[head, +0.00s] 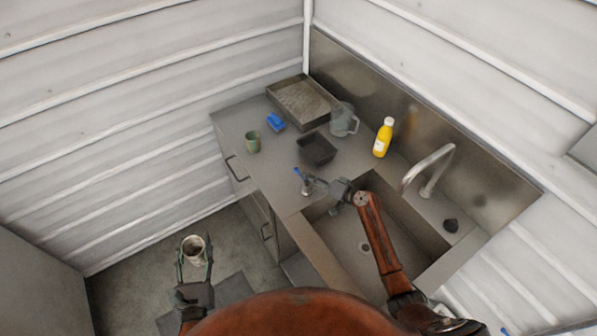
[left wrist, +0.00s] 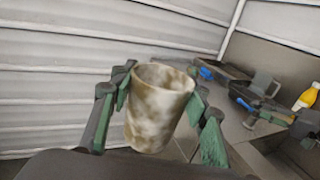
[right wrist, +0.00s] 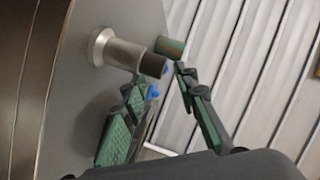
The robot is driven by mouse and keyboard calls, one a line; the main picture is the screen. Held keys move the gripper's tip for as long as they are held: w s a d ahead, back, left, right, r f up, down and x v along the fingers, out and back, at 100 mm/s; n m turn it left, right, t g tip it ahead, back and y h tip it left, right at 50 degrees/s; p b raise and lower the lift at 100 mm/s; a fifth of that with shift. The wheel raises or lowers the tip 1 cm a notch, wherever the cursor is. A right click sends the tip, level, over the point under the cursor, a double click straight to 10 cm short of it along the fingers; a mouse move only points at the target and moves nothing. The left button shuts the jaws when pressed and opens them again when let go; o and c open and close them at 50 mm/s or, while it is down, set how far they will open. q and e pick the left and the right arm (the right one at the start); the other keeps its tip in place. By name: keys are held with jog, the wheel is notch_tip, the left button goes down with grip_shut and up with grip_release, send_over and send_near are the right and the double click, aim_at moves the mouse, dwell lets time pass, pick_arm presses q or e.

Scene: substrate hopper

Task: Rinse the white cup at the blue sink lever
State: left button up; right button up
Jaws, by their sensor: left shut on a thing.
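The white cup (head: 194,247), stained brown, is upright in my left gripper (head: 194,264), over the floor left of the counter. In the left wrist view the cup (left wrist: 158,108) sits between the two green-padded fingers, and it looks empty as far as its rim shows. The blue sink lever (head: 302,176) stands on the counter by the sink's left corner. My right gripper (head: 340,190) is just right of the lever, its fingers apart. In the right wrist view the blue lever (right wrist: 152,91) shows beyond the fingers; contact cannot be told.
The sink basin (head: 345,238) lies under my right arm, with a curved tap (head: 432,172) at its right. A green cup (head: 253,142), a blue object (head: 275,122), a dark bin (head: 316,149), a metal tray (head: 300,101), a grey jug (head: 343,120) and a yellow bottle (head: 383,138) stand on the counter.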

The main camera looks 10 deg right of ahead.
aim_at(298, 172)
jog(key=x, duration=0.5)
jog(key=shift+w+a+f, duration=0.15)
jog(key=shift+w+a, duration=0.1)
grip_shut()
dwell(0.5)
